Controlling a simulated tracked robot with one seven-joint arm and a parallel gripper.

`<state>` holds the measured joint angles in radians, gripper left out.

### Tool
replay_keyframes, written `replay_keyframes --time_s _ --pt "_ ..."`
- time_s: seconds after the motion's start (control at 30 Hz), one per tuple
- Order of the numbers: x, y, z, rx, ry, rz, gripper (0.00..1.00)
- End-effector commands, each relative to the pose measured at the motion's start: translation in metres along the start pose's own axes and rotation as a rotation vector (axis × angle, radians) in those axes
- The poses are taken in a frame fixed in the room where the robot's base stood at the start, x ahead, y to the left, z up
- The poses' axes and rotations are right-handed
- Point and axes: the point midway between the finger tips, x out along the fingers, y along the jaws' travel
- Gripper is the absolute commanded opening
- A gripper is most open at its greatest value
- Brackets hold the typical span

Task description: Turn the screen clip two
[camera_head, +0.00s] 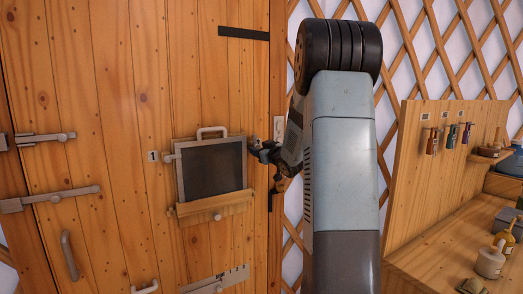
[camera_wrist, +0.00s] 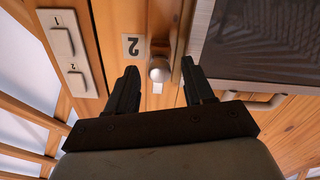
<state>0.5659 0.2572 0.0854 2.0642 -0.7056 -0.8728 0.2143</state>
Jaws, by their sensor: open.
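Screen clip two is a small pale metal knob (camera_wrist: 159,69) beside the label 2 (camera_wrist: 132,46) at the screen's edge. My gripper (camera_wrist: 158,76) is open, with one dark finger on each side of the knob in the wrist view. I cannot tell whether either finger touches it. The dark screen (camera_wrist: 265,40) in its pale frame fills the right of that view. In the head view the screen (camera_head: 213,170) hangs on the wooden door, and my gripper (camera_head: 258,150) is at its right edge, hiding clip two. Clip one (camera_head: 169,158) shows at the screen's left edge.
A wooden ledge (camera_head: 215,208) runs under the screen, and a handle (camera_head: 212,131) is on top. Bolts (camera_head: 45,138) are on the door's left. A switch plate (camera_wrist: 70,50) is left of the clip. A workbench with tools (camera_head: 465,235) stands at right.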

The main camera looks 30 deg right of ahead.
Motion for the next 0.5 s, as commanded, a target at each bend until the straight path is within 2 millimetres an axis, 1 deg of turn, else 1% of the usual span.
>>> replay_keyframes --time_s 0.2,0.27,0.5 --pt "0.0001 0.0003 -0.0001 0.0 0.0 0.0 0.52" --pt "0.0001 0.0003 -0.0001 0.0 0.0 0.0 0.48" --pt "-0.0002 0.0007 0.0 0.0 0.0 0.001 0.25"
